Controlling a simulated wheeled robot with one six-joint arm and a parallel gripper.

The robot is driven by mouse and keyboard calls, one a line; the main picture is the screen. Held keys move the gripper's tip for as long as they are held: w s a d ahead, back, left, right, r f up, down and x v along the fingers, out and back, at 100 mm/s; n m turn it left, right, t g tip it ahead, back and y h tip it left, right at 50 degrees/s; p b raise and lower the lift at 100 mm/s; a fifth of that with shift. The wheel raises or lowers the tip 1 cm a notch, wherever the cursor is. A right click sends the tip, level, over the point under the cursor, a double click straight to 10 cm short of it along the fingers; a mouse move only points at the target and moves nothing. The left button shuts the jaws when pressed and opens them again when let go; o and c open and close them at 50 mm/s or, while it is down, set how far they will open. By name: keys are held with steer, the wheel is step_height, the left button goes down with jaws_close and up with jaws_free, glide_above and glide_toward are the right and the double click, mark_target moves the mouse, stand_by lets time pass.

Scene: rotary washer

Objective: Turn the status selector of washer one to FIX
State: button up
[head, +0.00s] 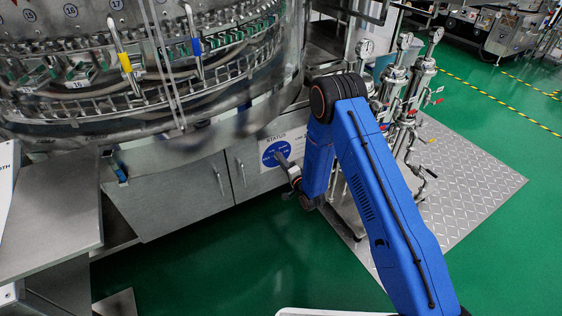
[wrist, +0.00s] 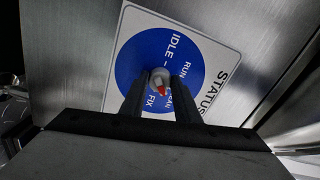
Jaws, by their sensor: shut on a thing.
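The status selector (wrist: 159,75) is a small round grey knob with a red mark, in the middle of a blue disc on the white STATUS plate (wrist: 215,55). The plate reads IDLE, RUN and FIX; another label is partly hidden by a finger. The red mark is on the knob's lower side in the wrist view, roughly between FIX and the partly hidden label. My gripper (wrist: 158,88) is shut on the knob, one dark finger on each side. In the head view my gripper (head: 284,163) reaches the plate (head: 271,142) and hides the knob.
The plate is on the washer's grey cabinet (head: 178,195), beside doors with upright handles. The washer's round bottle carousel (head: 130,90) is above. Steel pipes with gauges (head: 397,85) stand to the right on a metal floor plate (head: 470,195). Green floor (head: 220,265) is clear in front.

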steer(key=shift+d+m, duration=0.1)
steer(key=shift+m, duration=4)
steer(key=o, duration=1)
steer(key=shift+o, duration=0.2)
steer(key=v, duration=1.7)
steer(key=shift+s+d, duration=0.1)
steer(key=shift+d, duration=0.05)
